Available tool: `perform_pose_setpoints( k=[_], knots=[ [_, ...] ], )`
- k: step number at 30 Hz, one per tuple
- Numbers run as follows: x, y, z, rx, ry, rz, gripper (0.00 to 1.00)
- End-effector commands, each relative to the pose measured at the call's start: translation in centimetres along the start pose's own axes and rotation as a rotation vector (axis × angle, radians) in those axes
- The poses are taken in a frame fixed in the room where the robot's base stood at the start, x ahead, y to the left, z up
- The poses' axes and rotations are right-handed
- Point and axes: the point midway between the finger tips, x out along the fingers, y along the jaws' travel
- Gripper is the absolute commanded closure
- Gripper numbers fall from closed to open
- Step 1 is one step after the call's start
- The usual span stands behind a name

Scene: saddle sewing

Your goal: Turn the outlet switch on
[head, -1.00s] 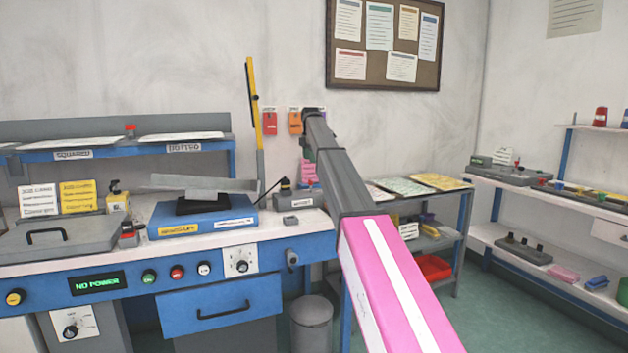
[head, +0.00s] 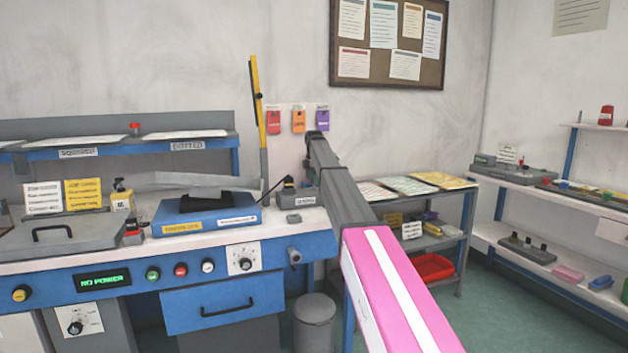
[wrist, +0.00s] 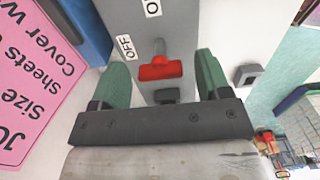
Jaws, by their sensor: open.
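In the wrist view, a red switch handle (wrist: 160,69) stands on a grey panel (wrist: 183,22). A white OFF label (wrist: 126,47) is beside it, and a label (wrist: 152,8) starting with O is partly cut off at the top edge. The handle sits nearer the OFF label. My gripper (wrist: 161,63) is open, with one green finger on each side of the handle and a visible gap on both sides. In the head view my arm hides the gripper and the switch.
A pink sign (wrist: 38,85) and a blue edge (wrist: 80,28) lie left of the panel in the wrist view. In the head view, the workbench (head: 290,222) carries a blue machine (head: 205,218), and its display (head: 103,281) reads NO POWER. A shelf (head: 462,195) stands right of my arm.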

Motion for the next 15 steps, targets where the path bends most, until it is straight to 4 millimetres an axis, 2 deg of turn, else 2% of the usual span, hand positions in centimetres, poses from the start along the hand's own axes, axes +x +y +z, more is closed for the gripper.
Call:
perform_pose_setpoints(
  k=[2, 6, 15],
  knots=[
    [-0.02, 0.0, 0.0, 0.0, 0.0, 0.0, 0.33],
    [-0.02, 0.0, 0.0, 0.0, 0.0, 0.0, 0.79],
    [-0.03, 0.01, 0.0, 0.017, 0.0, 0.0, 0.79]
  ],
)
